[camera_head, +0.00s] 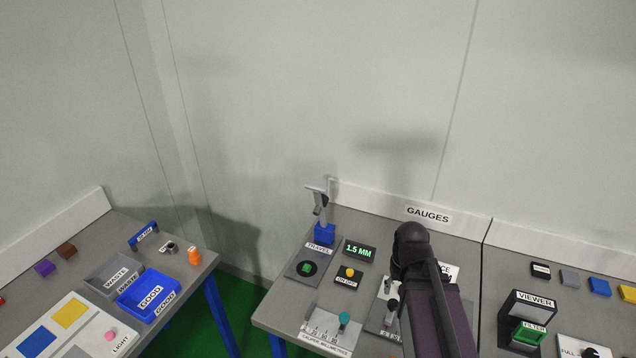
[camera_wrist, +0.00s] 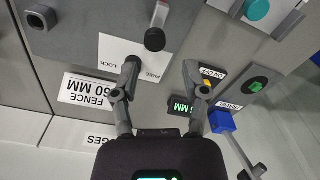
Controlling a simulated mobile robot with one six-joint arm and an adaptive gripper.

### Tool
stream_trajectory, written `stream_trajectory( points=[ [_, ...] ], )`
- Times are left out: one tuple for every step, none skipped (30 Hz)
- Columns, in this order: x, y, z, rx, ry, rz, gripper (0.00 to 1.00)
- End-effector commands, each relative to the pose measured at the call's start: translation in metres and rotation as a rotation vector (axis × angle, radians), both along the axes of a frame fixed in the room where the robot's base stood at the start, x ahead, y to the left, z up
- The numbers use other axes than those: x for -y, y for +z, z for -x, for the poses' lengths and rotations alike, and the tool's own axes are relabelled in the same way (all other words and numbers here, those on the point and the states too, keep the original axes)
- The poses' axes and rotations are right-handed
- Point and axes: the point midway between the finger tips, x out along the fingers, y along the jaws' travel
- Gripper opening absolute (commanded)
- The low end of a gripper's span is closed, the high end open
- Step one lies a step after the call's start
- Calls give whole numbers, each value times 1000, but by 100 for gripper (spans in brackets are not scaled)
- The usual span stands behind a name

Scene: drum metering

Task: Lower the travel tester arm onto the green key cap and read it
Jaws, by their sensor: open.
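The travel tester has a blue block (camera_head: 324,234) at the back of the gauge table, with its grey arm (camera_head: 319,203) raised above it. The green key cap (camera_head: 306,268) sits on a dark round seat on the TRAVEL plate, apart from the arm. The display (camera_head: 360,250) beside it reads 1.5 MM. The wrist view also shows the green key cap (camera_wrist: 256,86), the blue block (camera_wrist: 222,121) and the arm (camera_wrist: 248,158) at the right. My gripper (camera_wrist: 161,72) is open and empty, left of the tester there. In the head view my arm hides its jaws.
A yellow ON/OFF button (camera_head: 349,271) stands in front of the display. A caliper with a teal knob (camera_head: 344,318) is at the front edge. A FENCE plate is partly behind my arm. The VIEWER (camera_head: 530,310) stands right. A gap separates the left table with its bins.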

Motion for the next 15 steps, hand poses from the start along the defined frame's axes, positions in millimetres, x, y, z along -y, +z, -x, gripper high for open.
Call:
stream_trajectory(
  points=[
    [-2, 11, -7, 5, 25, -5, 58],
    [-4, 15, -10, 9, 44, -9, 58],
    [-6, 21, -15, 14, 68, -14, 58],
    [-9, 26, -19, 19, 88, -17, 58],
    [-11, 31, -23, 24, 110, -22, 58],
    [-15, 38, -30, 33, 140, -28, 58],
    [-18, 44, -35, 39, 164, -34, 58],
    [-21, 50, -40, 46, 190, -39, 58],
    [-26, 58, -47, 55, 226, -45, 58],
    [-29, 64, -52, 62, 253, -50, 58],
    [-33, 71, -57, 71, 281, -55, 58],
    [-38, 79, -64, 81, 318, -62, 58],
    [-42, 85, -69, 89, 346, -67, 58],
    [-45, 91, -74, 97, 374, -71, 58],
    [-51, 99, -81, 108, 410, -77, 58]
  ],
)
